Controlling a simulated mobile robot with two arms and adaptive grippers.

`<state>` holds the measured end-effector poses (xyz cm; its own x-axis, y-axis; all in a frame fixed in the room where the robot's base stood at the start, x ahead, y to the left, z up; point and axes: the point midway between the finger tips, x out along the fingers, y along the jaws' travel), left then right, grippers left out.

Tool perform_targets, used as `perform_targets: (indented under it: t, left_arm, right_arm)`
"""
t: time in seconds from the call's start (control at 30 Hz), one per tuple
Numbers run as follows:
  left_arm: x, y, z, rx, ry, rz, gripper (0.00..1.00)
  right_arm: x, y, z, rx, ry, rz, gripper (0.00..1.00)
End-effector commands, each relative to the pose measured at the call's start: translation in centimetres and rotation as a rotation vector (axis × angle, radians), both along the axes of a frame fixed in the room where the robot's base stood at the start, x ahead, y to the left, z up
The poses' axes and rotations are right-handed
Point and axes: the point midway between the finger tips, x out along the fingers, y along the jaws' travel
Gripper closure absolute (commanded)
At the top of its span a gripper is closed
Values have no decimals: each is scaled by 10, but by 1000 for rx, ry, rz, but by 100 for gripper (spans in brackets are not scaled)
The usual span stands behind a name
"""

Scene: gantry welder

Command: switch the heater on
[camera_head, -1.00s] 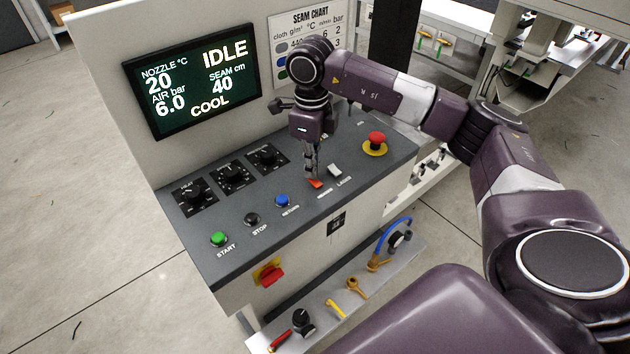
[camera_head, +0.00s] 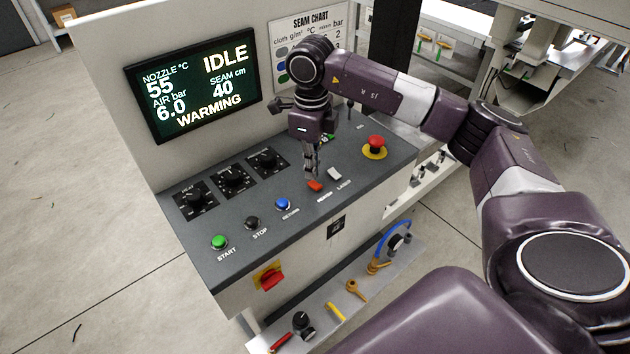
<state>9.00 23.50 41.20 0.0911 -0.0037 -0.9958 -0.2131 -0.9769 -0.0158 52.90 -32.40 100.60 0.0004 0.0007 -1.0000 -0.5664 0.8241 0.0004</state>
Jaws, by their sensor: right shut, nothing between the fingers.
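The display (camera_head: 193,85) reads IDLE, nozzle 55 °C, air 6.0 bar, seam 40 cm and WARMING. My left gripper is not in view.
A green start button (camera_head: 219,242), a black stop button (camera_head: 252,222) and a blue return button (camera_head: 282,203) lie to the left. A red emergency stop (camera_head: 376,143) is to the right. Three dials (camera_head: 233,178) sit behind. A red-yellow rotary switch (camera_head: 270,277) is on the front face.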

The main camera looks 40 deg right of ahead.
Motion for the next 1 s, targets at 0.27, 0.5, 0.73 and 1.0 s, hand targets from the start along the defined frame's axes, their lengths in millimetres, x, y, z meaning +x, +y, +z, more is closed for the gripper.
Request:
perform_targets:
  t: [0.27, 0.5, 0.73, 1.0]
  left_arm:
    - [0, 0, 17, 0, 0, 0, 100]
    - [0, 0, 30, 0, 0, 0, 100]
    - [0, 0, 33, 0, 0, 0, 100]
    - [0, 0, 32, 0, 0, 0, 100]
  right_arm:
    - [0, 0, 26, 0, 0, 0, 100]
    - [0, 0, 45, 0, -1, 0, 100]
    - [0, 0, 52, 0, 0, 0, 100]
    - [0, 0, 51, -1, 1, 0, 100]
